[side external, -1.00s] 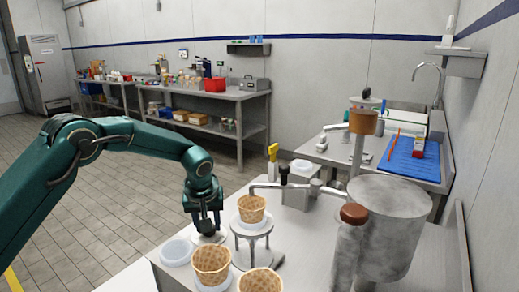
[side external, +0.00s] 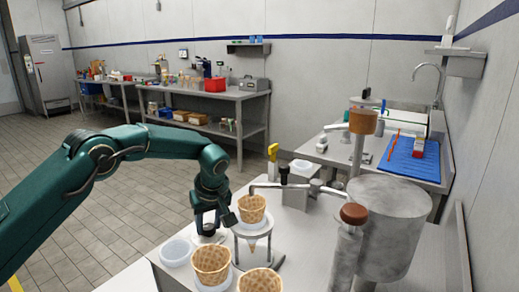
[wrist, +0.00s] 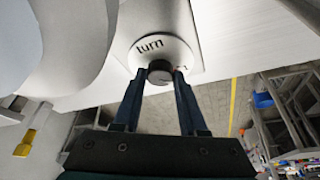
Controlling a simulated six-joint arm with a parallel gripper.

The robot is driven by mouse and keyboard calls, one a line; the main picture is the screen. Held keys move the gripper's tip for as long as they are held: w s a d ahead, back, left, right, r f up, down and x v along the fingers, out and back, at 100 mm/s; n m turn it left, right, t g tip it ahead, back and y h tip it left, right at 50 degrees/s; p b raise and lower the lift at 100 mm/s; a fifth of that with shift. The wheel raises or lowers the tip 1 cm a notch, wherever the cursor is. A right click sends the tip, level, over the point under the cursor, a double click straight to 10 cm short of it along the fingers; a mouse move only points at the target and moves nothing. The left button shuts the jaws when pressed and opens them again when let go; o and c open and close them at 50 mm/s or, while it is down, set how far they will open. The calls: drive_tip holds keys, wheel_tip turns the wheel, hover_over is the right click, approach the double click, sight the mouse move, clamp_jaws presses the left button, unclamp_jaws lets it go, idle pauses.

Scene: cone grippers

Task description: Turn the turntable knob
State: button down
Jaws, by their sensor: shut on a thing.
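The knob (wrist: 160,66) is a small dark round grip in the middle of a pale disc (wrist: 183,48) marked "turn" in the wrist view. My gripper (wrist: 160,76) has one finger on each side of the knob and is shut on it. In the side view my gripper (side external: 208,231) points down at the table, left of the ring stand, and its fingers hide most of the knob. A waffle cone (side external: 251,208) sits upright in the ring stand (side external: 237,233).
A pale round lid or dish (side external: 176,251) lies at the left. A large metal cylinder (side external: 388,215) and a brown-topped post (side external: 354,213) stand at the right.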

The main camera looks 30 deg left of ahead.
drive_tip(key=shift+c, duration=2.3)
unclamp_jaws()
drive_tip(key=shift+v, duration=2.6)
